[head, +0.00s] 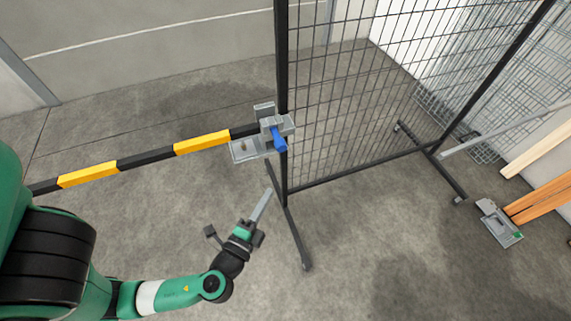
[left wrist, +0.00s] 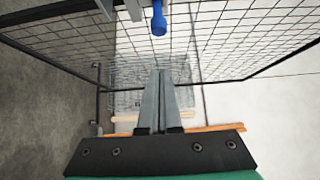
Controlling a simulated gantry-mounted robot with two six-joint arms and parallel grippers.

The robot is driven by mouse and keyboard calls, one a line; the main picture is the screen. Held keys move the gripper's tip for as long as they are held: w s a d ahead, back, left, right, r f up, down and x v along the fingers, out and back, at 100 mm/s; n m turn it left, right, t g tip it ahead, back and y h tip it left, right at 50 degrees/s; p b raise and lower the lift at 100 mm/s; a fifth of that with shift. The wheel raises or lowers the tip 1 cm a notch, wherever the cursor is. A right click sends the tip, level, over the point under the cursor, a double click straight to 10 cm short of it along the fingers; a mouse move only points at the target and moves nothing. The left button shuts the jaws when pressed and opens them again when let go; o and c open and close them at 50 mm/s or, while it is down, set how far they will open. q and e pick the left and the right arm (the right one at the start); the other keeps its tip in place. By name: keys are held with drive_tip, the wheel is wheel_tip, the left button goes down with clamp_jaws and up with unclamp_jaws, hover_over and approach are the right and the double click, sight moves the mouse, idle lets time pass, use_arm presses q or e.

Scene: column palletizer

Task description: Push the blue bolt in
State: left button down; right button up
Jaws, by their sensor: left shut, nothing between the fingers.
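The blue bolt (head: 279,139) sits in a grey metal latch bracket (head: 243,151) on the black post of the mesh fence. It also shows at the top of the left wrist view (left wrist: 158,20), where its upper part is cut off by the frame edge. My left gripper (head: 268,193) is shut and empty, its long grey fingers together. It is below the bolt in the head view, apart from it. In the left wrist view the closed fingertips (left wrist: 163,73) point toward the fence, below the bolt. My right gripper is not in view.
A yellow and black striped bar (head: 90,174) runs from the left to the latch. The mesh fence (head: 345,90) stands behind and right, with a black foot (head: 304,262) on the floor. Wooden boards (head: 540,200) lie at the right. The floor near my gripper is clear.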

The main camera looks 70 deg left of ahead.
use_arm(q)
drive_tip(key=shift+w, duration=0.25)
drive_tip(key=shift+w+f, duration=0.1)
drive_tip(key=b, duration=0.1)
approach(286, 148)
drive_tip(key=w, duration=0.4)
drive_tip(key=a, duration=0.4)
drive_tip(key=shift+w+f+p, duration=0.1)
drive_tip(key=shift+w+p, duration=0.1)
drive_tip(key=shift+p, duration=0.15)
